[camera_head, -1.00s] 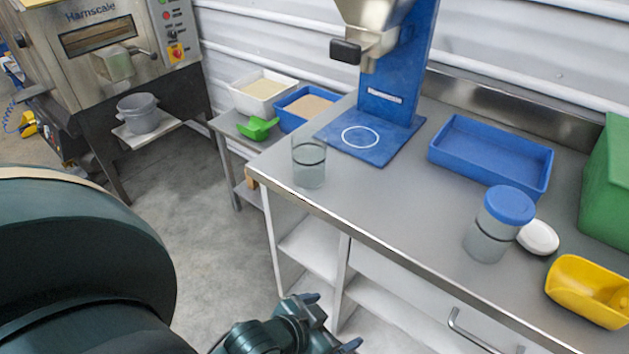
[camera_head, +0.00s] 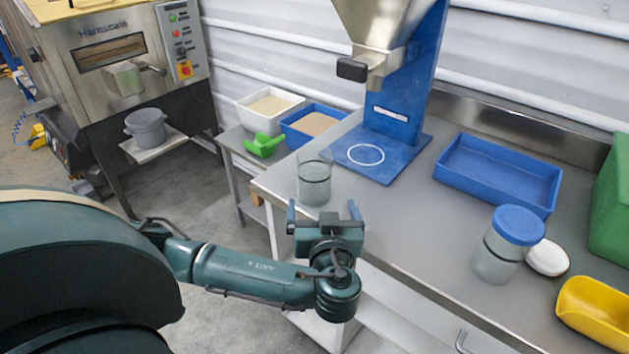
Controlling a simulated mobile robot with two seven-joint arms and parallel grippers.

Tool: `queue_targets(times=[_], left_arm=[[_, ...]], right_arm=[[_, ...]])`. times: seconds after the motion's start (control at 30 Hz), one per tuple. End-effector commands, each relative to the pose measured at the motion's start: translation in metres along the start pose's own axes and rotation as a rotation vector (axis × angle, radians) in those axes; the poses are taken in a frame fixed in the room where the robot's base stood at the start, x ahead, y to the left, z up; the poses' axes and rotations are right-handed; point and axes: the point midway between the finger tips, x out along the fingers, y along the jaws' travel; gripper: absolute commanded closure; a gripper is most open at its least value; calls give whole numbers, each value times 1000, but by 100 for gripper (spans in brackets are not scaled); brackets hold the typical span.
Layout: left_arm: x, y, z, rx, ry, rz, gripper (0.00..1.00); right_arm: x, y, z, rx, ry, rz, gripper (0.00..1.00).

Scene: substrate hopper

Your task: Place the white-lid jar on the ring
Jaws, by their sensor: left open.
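A clear glass jar (camera_head: 314,180) with an open top stands near the left end of the steel bench. A second clear jar (camera_head: 497,263) wears a blue lid (camera_head: 517,225) farther right. A round white lid (camera_head: 547,257) lies on the bench just beside that jar; no jar in view wears a white lid. The white ring (camera_head: 365,155) is marked on the blue base plate under the hopper spout, and it is empty. My left gripper (camera_head: 322,212) is open and empty, its fingers pointing toward the open jar from the bench's front edge.
A blue tray (camera_head: 497,172), a yellow scoop (camera_head: 597,310) and a green bin (camera_head: 612,205) stand to the right. The metal hopper (camera_head: 378,30) overhangs the plate. The bench between jar and tray is clear. A side table holds two filled tubs and a green scoop (camera_head: 264,146).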

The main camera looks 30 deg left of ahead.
Motion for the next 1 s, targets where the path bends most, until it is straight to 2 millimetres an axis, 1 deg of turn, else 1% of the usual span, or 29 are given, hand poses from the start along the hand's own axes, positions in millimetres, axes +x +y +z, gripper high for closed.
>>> queue_targets(times=[0.03,0.1,0.23,0.33,0.5,0.6,0.83,1.0], left_arm=[[8,-4,-10,-30,60,-14,5],[14,-8,-18,-65,112,-23,5],[25,-11,-26,-90,149,-29,5],[41,-12,-30,-91,150,-30,5],[74,-12,-34,-91,146,-29,5],[87,-12,-35,-91,145,-26,5],[103,-11,-37,-91,143,-27,5],[128,-7,-42,-91,145,-26,5]], right_arm=[[0,0,0,0,0,0,5],[0,0,0,0,0,0,5],[-1,0,-1,-3,-1,0,5],[-3,1,-4,-10,-2,1,5],[-6,2,-5,-27,-8,3,5],[-6,2,-5,-34,-12,4,5],[-8,0,-5,-36,-18,2,5],[-10,1,-6,-35,-33,6,5]])
